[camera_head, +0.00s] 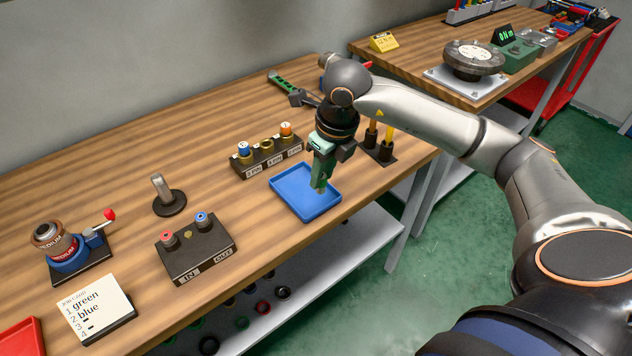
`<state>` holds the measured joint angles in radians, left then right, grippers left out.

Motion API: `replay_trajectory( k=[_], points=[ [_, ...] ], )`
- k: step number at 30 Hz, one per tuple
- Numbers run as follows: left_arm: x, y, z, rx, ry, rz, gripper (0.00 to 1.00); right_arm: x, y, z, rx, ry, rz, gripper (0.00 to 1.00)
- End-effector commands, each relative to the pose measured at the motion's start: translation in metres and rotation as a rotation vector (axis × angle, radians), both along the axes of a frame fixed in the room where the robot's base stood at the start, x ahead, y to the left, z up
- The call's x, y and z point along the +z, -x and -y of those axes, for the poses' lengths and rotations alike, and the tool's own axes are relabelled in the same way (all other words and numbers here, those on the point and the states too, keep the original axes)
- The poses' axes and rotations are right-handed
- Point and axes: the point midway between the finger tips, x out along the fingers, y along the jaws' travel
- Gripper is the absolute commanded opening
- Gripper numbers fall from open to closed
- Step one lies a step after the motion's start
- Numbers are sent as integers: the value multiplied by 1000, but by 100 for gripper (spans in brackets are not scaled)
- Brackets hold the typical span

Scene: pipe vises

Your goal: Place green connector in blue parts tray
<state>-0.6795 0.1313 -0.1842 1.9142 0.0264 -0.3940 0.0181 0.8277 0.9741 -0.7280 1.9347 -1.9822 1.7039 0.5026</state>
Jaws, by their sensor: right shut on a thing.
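The blue parts tray (292,206) lies on the wooden workbench near its front edge. My right gripper (320,186) points down over the right part of the tray. It is shut on the green connector, which is mostly hidden by the fingers and hard to tell apart from the gripper's own greenish parts. I cannot tell whether the connector touches the tray floor. The rest of the tray looks empty. My left gripper is not in view.
A rack (267,158) with blue, brass and orange-topped connectors stands just behind the tray. A black IN/OUT block (195,252), a metal post (166,196), a MEDIUM device (66,250) and a job card (95,305) reading green, blue are left. Yellow-handled tools (388,140) stand right.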

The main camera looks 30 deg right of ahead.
Motion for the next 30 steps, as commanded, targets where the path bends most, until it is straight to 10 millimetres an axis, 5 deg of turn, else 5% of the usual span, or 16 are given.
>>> replay_trajectory(
  k=[6, 18, 30],
  points=[
    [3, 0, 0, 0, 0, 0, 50, -30, -24, 5, 0, -2, 0, 0],
    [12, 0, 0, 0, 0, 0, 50, -67, -32, 8, 0, 0, -3, 0],
    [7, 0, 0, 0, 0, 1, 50, -76, -33, 8, 0, 0, 2, 0]
  ],
)
